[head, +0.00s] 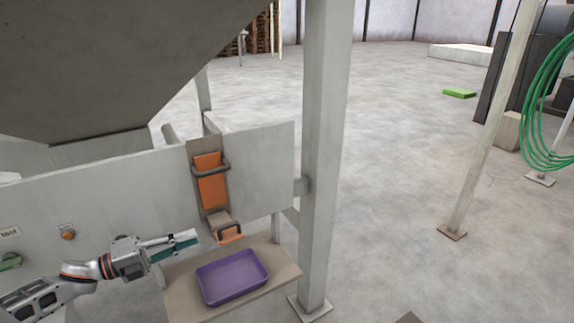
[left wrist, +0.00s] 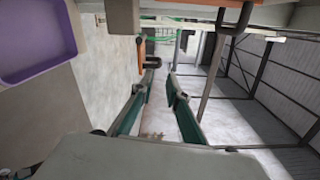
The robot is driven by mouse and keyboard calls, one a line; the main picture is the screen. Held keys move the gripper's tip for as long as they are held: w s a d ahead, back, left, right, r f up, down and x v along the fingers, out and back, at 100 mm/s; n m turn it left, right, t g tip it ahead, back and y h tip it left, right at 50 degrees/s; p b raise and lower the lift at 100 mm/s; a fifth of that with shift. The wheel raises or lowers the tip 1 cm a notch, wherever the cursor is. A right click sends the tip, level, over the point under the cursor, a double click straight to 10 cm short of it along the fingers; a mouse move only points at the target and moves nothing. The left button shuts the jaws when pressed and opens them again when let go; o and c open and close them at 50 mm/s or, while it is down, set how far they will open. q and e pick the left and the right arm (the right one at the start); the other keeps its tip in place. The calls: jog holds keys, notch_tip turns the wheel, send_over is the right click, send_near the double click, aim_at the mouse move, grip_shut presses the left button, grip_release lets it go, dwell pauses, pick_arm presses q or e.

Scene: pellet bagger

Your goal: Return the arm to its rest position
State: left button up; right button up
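My left arm comes in from the lower left in the head view. Its gripper (head: 174,244) is in front of the grey machine panel, up and left of the purple tray. In the left wrist view the two green-padded fingers (left wrist: 162,100) stand apart with nothing between them. The purple tray (head: 233,277) lies empty on a small tan shelf (head: 188,311); part of it also shows at the upper left of the left wrist view (left wrist: 35,35). My right gripper is in neither view.
An orange gate (head: 210,180) with dark handles sits on the machine panel (head: 262,165), just right of the gripper. A grey post (head: 325,160) stands right of the shelf. A large hopper (head: 100,60) hangs overhead. The floor to the right is mostly clear.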

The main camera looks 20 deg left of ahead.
pick_arm(q)
jog(key=s+d+f+n+y, duration=0.45)
jog(key=d+f+n, duration=0.25)
jog(key=f+n, duration=0.3)
jog(key=s+d+f+n+y, duration=0.45)
jog(key=d+f+n, duration=0.4)
jog(key=f, duration=0.35)
jog(key=s+d+f+n+g, duration=0.3)
jog(key=s+d+f+n, duration=0.1)
jog(key=d, duration=0.4)
jog(key=shift+s+d+n, duration=0.15)
jog(key=shift+s+n, duration=0.4)
jog(key=shift+s, duration=0.7)
